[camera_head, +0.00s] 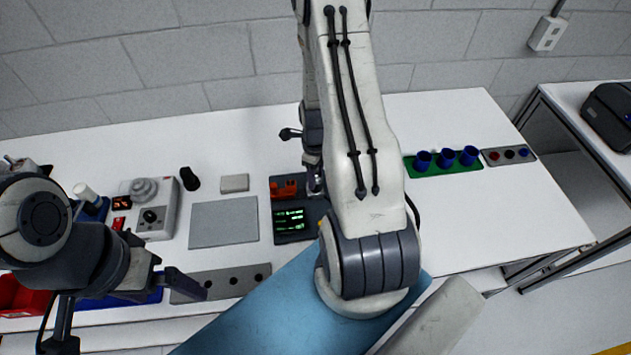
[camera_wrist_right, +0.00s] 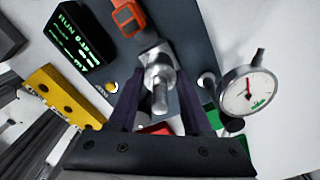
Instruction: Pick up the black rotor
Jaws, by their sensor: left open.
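A small black knob-shaped part (camera_head: 189,179), which may be the black rotor, is on the white table behind the grey mat. My left gripper (camera_head: 182,289) is open, low at the table's front left, well in front of that part. My right gripper (camera_head: 315,182) is over the dark fixture with the green display (camera_head: 289,220), partly hidden by my right arm. In the right wrist view, its fingers (camera_wrist_right: 160,88) stand on either side of a silver shaft-like part (camera_wrist_right: 160,76). I cannot tell whether they touch it.
A grey flat mat (camera_head: 223,222) lies left of the fixture. A grey box with a dial (camera_head: 156,218) stands left of it. A green rack (camera_head: 442,167) holds blue cups on the right. A round gauge (camera_wrist_right: 248,92) is near my right gripper.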

